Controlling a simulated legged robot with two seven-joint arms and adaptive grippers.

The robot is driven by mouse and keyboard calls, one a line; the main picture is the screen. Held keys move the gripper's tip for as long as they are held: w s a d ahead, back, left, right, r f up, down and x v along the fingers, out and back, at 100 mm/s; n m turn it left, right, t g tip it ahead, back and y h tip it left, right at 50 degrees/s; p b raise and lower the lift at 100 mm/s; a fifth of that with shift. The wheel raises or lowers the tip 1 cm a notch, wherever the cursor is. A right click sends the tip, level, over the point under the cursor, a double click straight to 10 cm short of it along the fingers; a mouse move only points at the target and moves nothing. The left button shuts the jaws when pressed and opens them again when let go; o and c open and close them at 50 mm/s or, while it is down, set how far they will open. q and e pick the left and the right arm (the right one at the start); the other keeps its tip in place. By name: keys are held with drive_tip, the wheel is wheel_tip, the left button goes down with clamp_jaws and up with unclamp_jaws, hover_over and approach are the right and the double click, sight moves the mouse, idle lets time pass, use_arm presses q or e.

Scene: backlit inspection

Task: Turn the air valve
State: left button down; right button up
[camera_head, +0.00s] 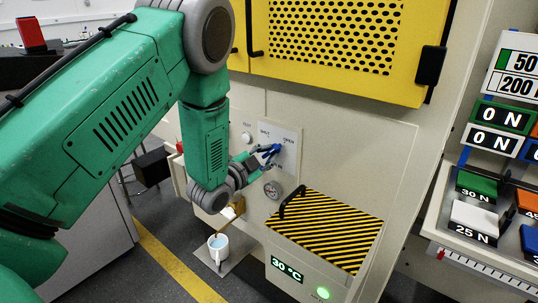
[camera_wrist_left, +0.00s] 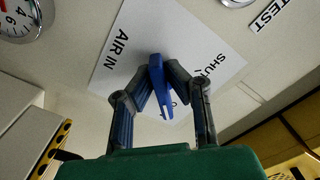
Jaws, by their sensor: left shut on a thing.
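The air valve's blue handle (camera_head: 272,149) is on a white label plate (camera_head: 292,161) on the front of the pale machine. In the left wrist view, the fingers of my left gripper (camera_wrist_left: 163,75) close on both sides of the blue handle (camera_wrist_left: 157,78). The same plate (camera_wrist_left: 180,38) shows AIR IN there, and the other words are partly hidden by the fingers and handle. My right gripper is in neither view.
A round gauge (camera_head: 272,189) sits below the plate and a TEST knob (camera_head: 247,138) to its left. A yellow perforated door (camera_head: 330,43) is above. A striped lid (camera_head: 327,228) juts out at lower right. A mug (camera_head: 218,246) stands below the gripper.

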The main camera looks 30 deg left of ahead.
use_arm(q)
drive_tip(key=shift+w+r, duration=0.1)
drive_tip(key=shift+r, duration=0.1)
idle(0.3)
drive_tip(key=c, duration=1.6)
unclamp_jaws()
drive_tip(key=shift+d, duration=0.1)
drive_tip(key=shift+f, duration=0.1)
drive_tip(key=s, duration=0.8)
drive_tip(key=s+a, duration=0.1)
drive_tip(key=s, duration=0.3)
drive_tip(key=shift+f, duration=0.1)
